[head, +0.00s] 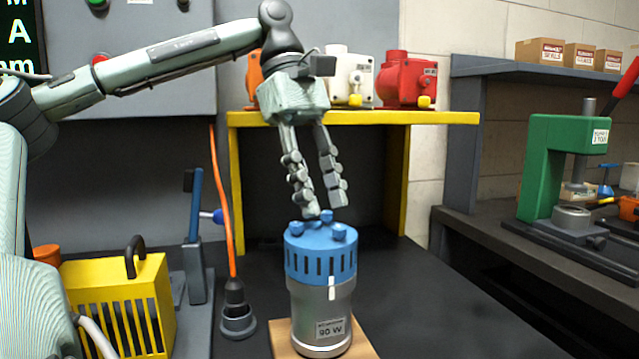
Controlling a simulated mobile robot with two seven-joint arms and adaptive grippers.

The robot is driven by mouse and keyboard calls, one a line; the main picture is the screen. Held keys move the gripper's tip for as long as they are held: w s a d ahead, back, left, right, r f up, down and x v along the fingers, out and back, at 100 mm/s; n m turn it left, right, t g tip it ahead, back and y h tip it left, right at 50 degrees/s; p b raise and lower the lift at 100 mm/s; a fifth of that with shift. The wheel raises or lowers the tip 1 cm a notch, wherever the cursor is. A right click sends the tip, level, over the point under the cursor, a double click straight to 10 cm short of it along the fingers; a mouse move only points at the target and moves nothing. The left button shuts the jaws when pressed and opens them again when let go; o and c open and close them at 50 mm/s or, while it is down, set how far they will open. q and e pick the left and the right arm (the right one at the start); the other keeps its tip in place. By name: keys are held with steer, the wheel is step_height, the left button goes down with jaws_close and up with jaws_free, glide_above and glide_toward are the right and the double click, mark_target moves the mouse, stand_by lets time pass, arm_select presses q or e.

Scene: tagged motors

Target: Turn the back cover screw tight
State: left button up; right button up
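A grey motor (307,317) with a "90 W" label stands upright on a wooden board (366,345). Its slotted blue cover (318,262) is on top and has several blue screws. The back cover screw (326,215) is at the far edge of the cover. A left screw (297,228) and a right screw (338,232) sit nearer. My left gripper (325,208) points down with its fingertips just above and beside the back screw. A gap shows between its fingers, and I see no clear contact with the screw. My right gripper is out of view.
A yellow shelf (440,117) with red (407,80) and white (352,78) motors stands behind. An orange cable ends in a black socket (237,310) to the left. A yellow slotted box (120,300) is at front left. The dark table right of the motor is clear.

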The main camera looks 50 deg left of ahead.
arm_select(q)
steer(key=v, duration=1.2)
